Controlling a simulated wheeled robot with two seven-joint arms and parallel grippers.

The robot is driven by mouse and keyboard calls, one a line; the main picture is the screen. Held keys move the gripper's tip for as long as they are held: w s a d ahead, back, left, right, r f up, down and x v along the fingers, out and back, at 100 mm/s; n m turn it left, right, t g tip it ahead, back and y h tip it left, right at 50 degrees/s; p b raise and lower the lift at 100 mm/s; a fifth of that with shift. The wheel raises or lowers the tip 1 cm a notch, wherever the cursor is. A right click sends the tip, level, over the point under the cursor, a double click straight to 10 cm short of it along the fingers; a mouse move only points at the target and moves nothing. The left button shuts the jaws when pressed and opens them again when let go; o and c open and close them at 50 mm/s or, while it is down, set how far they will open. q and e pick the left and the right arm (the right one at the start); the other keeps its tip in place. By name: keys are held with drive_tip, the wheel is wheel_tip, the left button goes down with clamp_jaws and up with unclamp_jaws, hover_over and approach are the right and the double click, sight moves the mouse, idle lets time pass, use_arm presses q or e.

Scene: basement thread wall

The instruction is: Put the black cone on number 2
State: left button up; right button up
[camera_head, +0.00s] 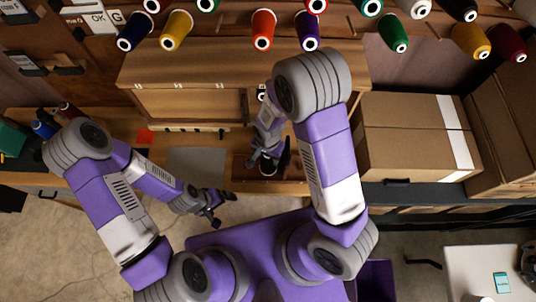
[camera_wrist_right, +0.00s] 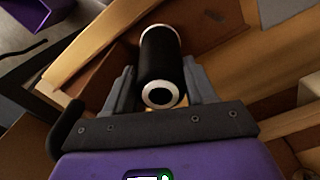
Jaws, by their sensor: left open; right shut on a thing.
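The black cone (camera_wrist_right: 160,72) is a dark thread spool with white ends. In the right wrist view it sits between the two grey fingers of my right gripper (camera_wrist_right: 158,88), which is shut on it. In the head view, my right gripper (camera_head: 268,154) is low over the front edge of the wooden bench, and the cone is mostly hidden there. My left gripper (camera_head: 213,204) is open and empty, in front of the bench and apart from the cone. I cannot make out a number 2 in either view.
Coloured cones, including a red one (camera_head: 263,29) and a green one (camera_head: 393,33), hang on the wall at the top. Cardboard boxes (camera_head: 410,130) stand on the right of the bench. A grey mat (camera_head: 196,164) lies left of my right gripper. A white table (camera_head: 485,272) is at lower right.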

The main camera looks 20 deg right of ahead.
drive_tip(key=shift+f, duration=0.1)
drive_tip(key=shift+f+b, duration=0.3)
drive_tip(key=shift+b, duration=0.05)
drive_tip(key=shift+r, duration=0.1)
drive_tip(key=o, duration=1.1)
drive_tip(key=shift+c, duration=0.2)
